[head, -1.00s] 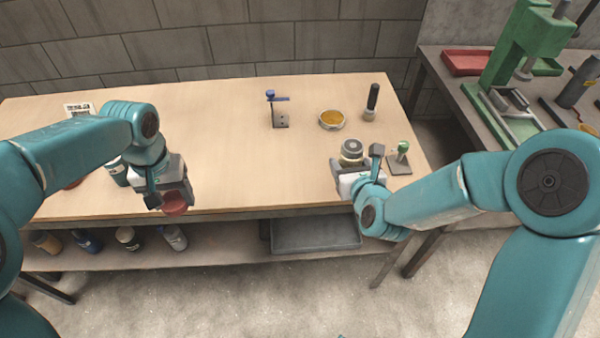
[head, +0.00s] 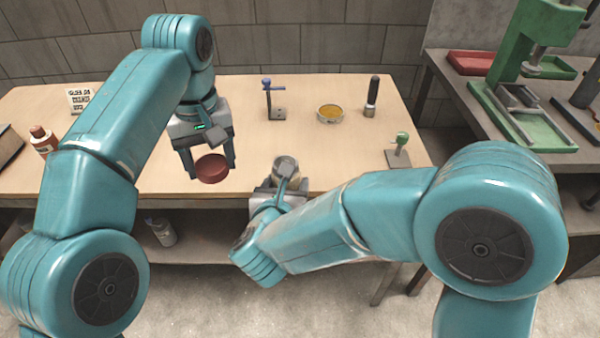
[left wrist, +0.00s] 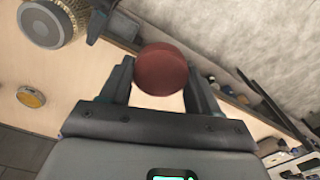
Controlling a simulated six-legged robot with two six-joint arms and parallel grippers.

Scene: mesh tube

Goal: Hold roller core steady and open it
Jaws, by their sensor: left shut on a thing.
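A short grey cylinder with a round end, which looks like the roller core (head: 286,166), is at the table's front edge. My right gripper (head: 277,186) holds it there; the jaws are partly hidden by my right arm. It also shows at the top left of the left wrist view (left wrist: 50,22), with a ridged, mesh-like end. My left gripper (head: 206,165) is shut on a dark red round piece (head: 212,169), left of the cylinder and apart from it. The red piece sits between the fingertips in the left wrist view (left wrist: 161,69).
On the table stand a blue-handled fixture (head: 274,100), a yellow-filled dish (head: 330,113), a black-handled tool (head: 372,96) and a green-knobbed stand (head: 399,150). A brown bottle (head: 42,139) and a small sign (head: 80,99) are left. A green press (head: 510,60) stands on the right bench.

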